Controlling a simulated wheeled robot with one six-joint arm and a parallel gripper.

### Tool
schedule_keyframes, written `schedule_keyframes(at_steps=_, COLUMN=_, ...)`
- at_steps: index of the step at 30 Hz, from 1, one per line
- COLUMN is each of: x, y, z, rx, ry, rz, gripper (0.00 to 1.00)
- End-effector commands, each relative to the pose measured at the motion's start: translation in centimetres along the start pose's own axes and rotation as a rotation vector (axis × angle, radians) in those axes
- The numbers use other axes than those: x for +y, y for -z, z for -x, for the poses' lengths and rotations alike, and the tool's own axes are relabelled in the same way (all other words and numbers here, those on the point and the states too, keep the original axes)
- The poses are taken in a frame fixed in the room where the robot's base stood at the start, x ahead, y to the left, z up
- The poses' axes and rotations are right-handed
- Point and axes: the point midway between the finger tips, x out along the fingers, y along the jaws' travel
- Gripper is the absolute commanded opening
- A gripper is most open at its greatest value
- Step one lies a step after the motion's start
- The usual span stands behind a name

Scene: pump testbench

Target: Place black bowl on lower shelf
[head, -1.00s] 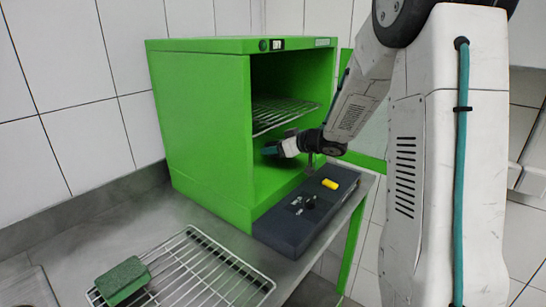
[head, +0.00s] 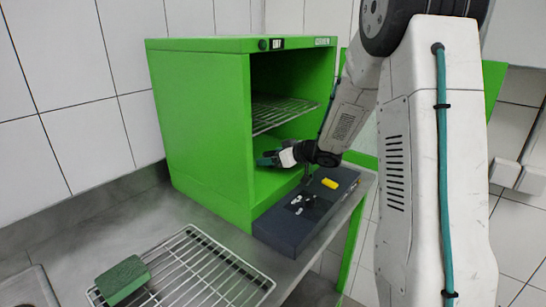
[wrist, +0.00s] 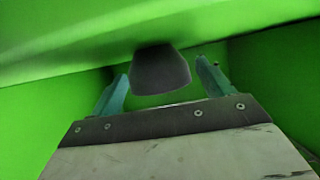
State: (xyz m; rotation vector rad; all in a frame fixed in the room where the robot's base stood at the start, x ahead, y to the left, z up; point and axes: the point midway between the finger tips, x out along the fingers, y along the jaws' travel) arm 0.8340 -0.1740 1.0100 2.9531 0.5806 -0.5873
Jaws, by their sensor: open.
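The black bowl (wrist: 160,70) shows in the wrist view as a dark, tapered shape against the green surface at the top of that picture. It lies between the two teal fingers, with a visible gap on each side. My gripper (head: 266,160) is open and reaches into the lower compartment of the green cabinet (head: 205,130), below the wire rack. In the head view the bowl cannot be made out; the cabinet's side wall and my gripper hide that area.
A wire shelf (head: 285,113) divides the cabinet. A dark control box (head: 290,222) with a yellow block (head: 329,183) sits in front of the opening. A wire rack (head: 215,265) with a green sponge (head: 122,280) lies on the metal counter (head: 90,235).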

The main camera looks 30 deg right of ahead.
Motion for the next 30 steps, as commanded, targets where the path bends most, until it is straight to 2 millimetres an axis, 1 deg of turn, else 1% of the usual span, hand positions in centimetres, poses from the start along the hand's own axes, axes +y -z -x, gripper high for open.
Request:
schedule_keyframes(at_steps=4, x=0.0, y=0.4, z=0.3, rx=0.000, ry=-0.001, rz=0.001, gripper=0.80)
schedule_keyframes(at_steps=7, x=0.1, y=0.4, z=1.6, rx=0.002, ry=-0.003, rz=0.000, gripper=0.80)
schedule_keyframes(at_steps=11, x=0.1, y=0.4, z=4.3, rx=0.001, ry=-0.004, rz=0.001, gripper=0.80)
schedule_keyframes(at_steps=15, x=0.1, y=0.4, z=7.5, rx=0.001, ry=-0.004, rz=0.001, gripper=0.80)
schedule_keyframes(at_steps=18, x=0.1, y=0.4, z=9.3, rx=0.002, ry=-0.003, rz=0.001, gripper=0.80)
schedule_keyframes(at_steps=21, x=0.0, y=0.3, z=10.8, rx=0.000, ry=-0.003, rz=0.001, gripper=0.80)
schedule_keyframes(at_steps=26, x=0.0, y=0.5, z=12.0, rx=-0.001, ry=-0.011, rz=0.005, gripper=0.80)
schedule_keyframes(at_steps=28, x=0.1, y=1.1, z=12.1, rx=-0.010, ry=-0.051, rz=0.020, gripper=0.80)
schedule_keyframes(at_steps=30, x=0.3, y=2.2, z=12.2, rx=-0.029, ry=-0.131, rz=0.046, gripper=0.80)
